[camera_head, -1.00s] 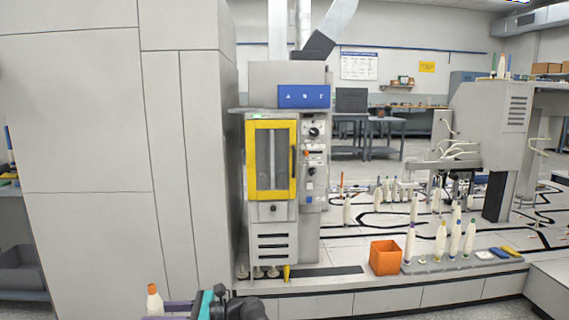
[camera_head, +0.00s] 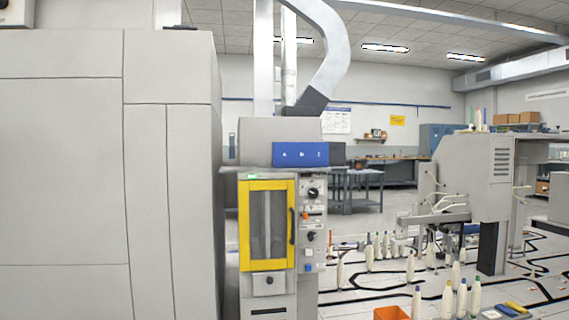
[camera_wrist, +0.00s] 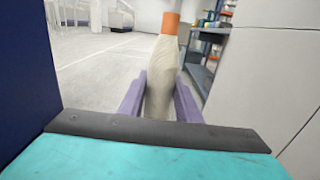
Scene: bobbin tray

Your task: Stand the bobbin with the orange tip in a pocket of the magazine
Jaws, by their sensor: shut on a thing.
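In the wrist view my gripper (camera_wrist: 158,98) is shut on the bobbin with the orange tip (camera_wrist: 160,70). The bobbin is cream-coloured and stands up between the two purple fingers, orange end up and leaning slightly. Its lower end is hidden behind the dark edge of the gripper. Neither my gripper nor this bobbin shows in the head view now. I cannot tell which pockets are free.
A tall grey cabinet (camera_head: 70,190) fills the left of the head view. Beside it stands a machine with a yellow-framed door (camera_head: 267,225). An orange box (camera_head: 391,313) shows at the bottom edge. The wrist view shows open floor (camera_wrist: 100,55) and shelving (camera_wrist: 205,45).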

